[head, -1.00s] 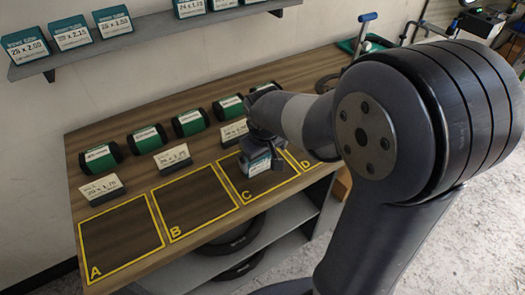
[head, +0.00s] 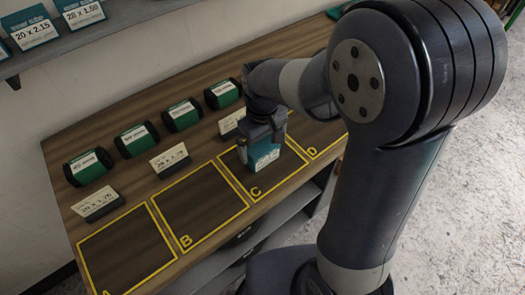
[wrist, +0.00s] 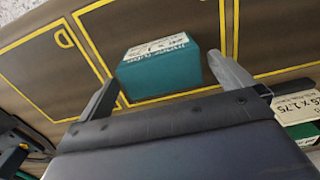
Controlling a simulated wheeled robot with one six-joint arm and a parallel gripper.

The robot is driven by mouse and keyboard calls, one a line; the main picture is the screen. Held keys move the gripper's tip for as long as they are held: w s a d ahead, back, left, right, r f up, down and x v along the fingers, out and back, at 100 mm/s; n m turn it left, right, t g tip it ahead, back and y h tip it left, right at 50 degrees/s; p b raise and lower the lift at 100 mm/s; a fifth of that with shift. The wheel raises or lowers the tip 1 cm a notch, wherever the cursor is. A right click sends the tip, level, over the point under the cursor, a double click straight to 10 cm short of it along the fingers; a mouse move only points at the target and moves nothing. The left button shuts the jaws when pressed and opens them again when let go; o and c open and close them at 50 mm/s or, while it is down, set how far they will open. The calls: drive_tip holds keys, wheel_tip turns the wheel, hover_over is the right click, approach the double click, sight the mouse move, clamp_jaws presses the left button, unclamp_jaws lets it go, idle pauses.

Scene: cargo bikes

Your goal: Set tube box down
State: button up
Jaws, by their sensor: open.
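The tube box (head: 264,157), teal with a white label, stands upright in the yellow-outlined square C on the wooden bench. My gripper (head: 262,148) points down over it, with its fingers spread on either side of the box. In the wrist view the box (wrist: 162,66) shows beyond my palm, and my open gripper (wrist: 166,82) has one finger to each side. A gap shows at the left finger; the right finger is close to the box, and I cannot tell whether it touches. The box's upper part is partly hidden by my gripper in the head view.
Squares A (head: 125,250) and B (head: 200,205) are empty; square D (head: 318,138) is partly hidden by my arm. Label cards (head: 170,158) and several green-and-black rolls (head: 135,140) line the bench behind. A shelf (head: 95,38) with boxes hangs above.

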wheel_tip(320, 180, down, 5)
drive_tip(key=shift+r, duration=0.1)
drive_tip(key=shift+c, duration=0.2)
